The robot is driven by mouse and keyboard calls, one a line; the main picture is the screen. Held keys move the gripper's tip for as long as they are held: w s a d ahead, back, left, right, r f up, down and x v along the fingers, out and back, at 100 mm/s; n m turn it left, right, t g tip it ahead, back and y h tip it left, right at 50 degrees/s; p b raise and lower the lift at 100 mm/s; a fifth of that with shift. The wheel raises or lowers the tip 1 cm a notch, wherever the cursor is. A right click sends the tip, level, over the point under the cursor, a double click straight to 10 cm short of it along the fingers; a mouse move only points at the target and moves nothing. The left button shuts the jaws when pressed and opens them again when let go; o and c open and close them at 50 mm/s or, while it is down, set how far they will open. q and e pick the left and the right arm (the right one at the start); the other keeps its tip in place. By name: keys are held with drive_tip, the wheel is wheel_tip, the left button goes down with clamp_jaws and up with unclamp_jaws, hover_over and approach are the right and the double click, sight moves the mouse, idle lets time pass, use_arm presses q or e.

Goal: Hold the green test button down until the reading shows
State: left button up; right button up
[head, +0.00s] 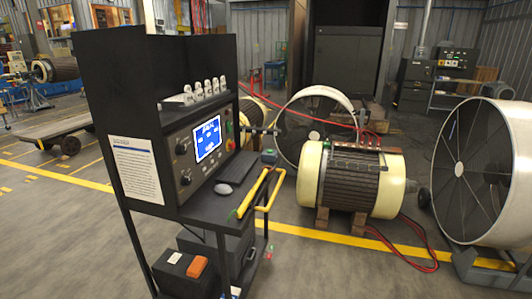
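A black test cart (150,75) stands left of centre, with a control panel on its angled front. The panel holds a lit blue screen (207,138) with white marks too small to read. At the panel's right edge is a small green spot (229,127), which looks like the green button. A red and yellow control (230,145) sits just below it. Dark knobs (182,148) are left of the screen. Nothing is seen touching the panel. Neither of my grippers shows in the head view.
A cream and brown motor (350,180) with red cables stands right. Floor in front is clear.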

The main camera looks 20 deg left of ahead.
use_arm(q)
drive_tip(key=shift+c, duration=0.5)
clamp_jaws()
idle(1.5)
